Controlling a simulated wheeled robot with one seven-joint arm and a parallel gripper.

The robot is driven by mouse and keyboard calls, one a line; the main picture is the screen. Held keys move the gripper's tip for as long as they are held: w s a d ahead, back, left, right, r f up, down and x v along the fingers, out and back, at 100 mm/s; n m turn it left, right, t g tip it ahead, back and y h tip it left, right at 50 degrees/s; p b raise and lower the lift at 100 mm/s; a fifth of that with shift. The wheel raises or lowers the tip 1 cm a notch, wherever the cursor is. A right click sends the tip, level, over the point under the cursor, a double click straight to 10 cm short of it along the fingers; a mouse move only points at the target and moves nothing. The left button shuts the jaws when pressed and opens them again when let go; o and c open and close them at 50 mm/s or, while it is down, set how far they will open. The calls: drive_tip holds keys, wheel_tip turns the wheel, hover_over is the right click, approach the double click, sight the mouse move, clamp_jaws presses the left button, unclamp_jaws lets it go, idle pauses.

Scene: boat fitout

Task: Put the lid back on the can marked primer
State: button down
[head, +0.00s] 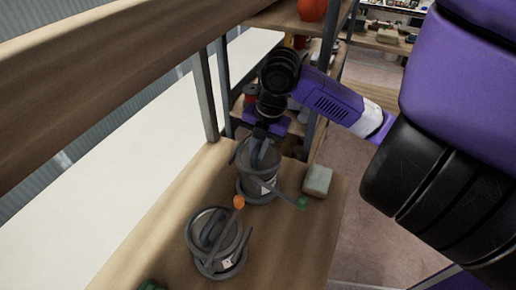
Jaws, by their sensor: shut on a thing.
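Two grey cans stand on a wooden bench, a far can (259,190) and a near can (212,266). Each has a small pale label whose marking is too small to read, so I cannot tell which is marked primer. My gripper (262,138) is over the far can, pointing down, and shut on a grey piece (262,156) that looks like a lid's handle. The lid's edge and whether it touches the can's rim are unclear. The near can has a grey raised handle-like piece on top.
A grey bar with an orange knob (239,202) lies by the near can; another with a green knob (303,203) reaches from the far can. A pale block (317,181) sits at right. Shelf posts and a wooden beam stand close. The bench's front right is clear.

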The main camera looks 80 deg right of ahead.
drive_tip(key=shift+f+b, duration=0.15)
drive_tip(key=shift+b, duration=0.25)
idle(0.3)
drive_tip(key=c, duration=0.8)
unclamp_jaws()
drive_tip(key=shift+c, duration=0.2)
drive_tip(key=shift+r+p, duration=2.25)
drive_tip(key=shift+r, duration=1.3)
